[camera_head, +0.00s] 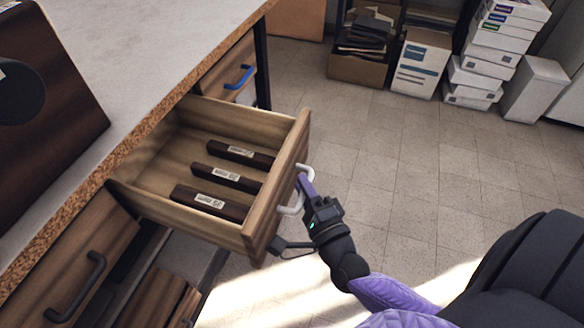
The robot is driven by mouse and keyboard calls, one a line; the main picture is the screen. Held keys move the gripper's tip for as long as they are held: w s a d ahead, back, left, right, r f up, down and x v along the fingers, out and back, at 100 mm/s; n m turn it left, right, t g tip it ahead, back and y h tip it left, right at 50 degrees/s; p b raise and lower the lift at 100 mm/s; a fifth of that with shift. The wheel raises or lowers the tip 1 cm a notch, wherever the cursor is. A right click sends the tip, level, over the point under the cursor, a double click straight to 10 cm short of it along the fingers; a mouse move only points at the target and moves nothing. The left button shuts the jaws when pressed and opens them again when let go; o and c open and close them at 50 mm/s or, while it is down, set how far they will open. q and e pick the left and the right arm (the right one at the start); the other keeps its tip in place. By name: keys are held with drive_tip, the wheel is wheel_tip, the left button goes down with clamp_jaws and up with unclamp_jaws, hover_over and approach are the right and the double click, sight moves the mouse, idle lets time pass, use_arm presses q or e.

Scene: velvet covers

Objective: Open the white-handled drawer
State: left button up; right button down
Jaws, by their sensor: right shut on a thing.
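The white-handled drawer (280,190) is pulled well out from under the worktop, and its inside shows. Its white handle (306,169) is on the front face, partly hidden by my gripper. My right gripper (306,186) is shut on the white handle, with its purple fingers at the bar; the arm comes in from the lower right. Several dark labelled blocks (225,178) lie in a row inside the drawer. My left gripper is not in view.
A closed drawer with a blue handle (238,77) is behind, and a drawer with a black handle (77,287) is at the lower left. The grey worktop (150,45) overhangs them. Box stacks (496,55) stand at the back right. The tiled floor between is clear.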

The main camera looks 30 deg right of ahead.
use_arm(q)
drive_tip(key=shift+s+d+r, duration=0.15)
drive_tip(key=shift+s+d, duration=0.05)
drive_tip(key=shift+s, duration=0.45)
use_arm(e)
drive_tip(key=shift+s+d, duration=0.5)
drive_tip(key=shift+s, duration=0.15)
drive_tip(key=c, duration=0.6)
unclamp_jaws()
use_arm(q)
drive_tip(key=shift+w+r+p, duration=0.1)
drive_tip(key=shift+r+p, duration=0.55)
drive_tip(key=shift+p, duration=0.05)
use_arm(e)
drive_tip(key=s, duration=0.3)
drive_tip(key=s+a+f, duration=0.1)
drive_tip(key=s, duration=0.5)
drive_tip(key=shift+s+a+f, duration=0.15)
drive_tip(key=shift+s, duration=0.2)
